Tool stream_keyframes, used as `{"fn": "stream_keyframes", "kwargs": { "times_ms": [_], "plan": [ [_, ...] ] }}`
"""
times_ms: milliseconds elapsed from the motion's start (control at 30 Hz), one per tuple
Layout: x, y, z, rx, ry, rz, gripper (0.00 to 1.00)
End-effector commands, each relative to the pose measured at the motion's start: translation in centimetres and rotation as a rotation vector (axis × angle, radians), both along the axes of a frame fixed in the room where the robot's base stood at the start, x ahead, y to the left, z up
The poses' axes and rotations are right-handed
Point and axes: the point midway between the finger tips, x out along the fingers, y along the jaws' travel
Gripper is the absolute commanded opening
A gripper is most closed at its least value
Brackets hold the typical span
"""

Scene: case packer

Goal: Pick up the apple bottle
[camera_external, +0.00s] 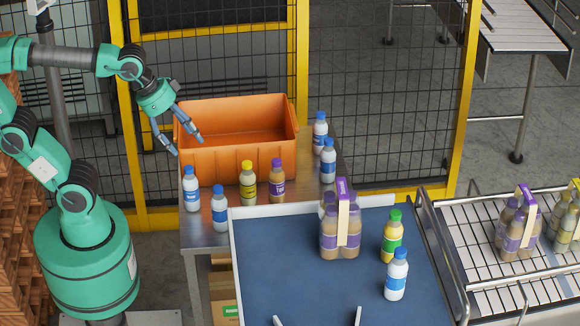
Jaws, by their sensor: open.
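My gripper (188,145) is open and empty, in the air at the left end of the orange crate (228,163), above the bottles. I cannot read which label says apple. A yellow-capped bottle (248,183) and a purple-capped bottle (277,182) stand upright in front of the crate. The inside of the crate looks empty, but its near floor is hidden.
White bottles with blue labels stand at left (191,188), behind right (320,131) and on the blue surface (396,275). A purple-handled bottle pack (341,228) stands beside the green-capped bottle. Fencing (385,90) rises behind; a conveyor (460,225) with more packs lies right.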

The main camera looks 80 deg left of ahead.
Motion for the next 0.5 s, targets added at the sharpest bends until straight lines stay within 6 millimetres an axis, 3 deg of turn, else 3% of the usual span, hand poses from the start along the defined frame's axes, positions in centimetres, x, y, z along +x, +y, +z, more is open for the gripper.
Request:
{"fn": "stream_keyframes", "kwargs": {
  "times_ms": [200,500],
  "plan": [
    [5.6,-1.7,3.4,0.003,0.015,-0.064,0.65],
    [13.3,-4.4,6.4,0.006,0.028,-0.149,0.65]
  ]
}}
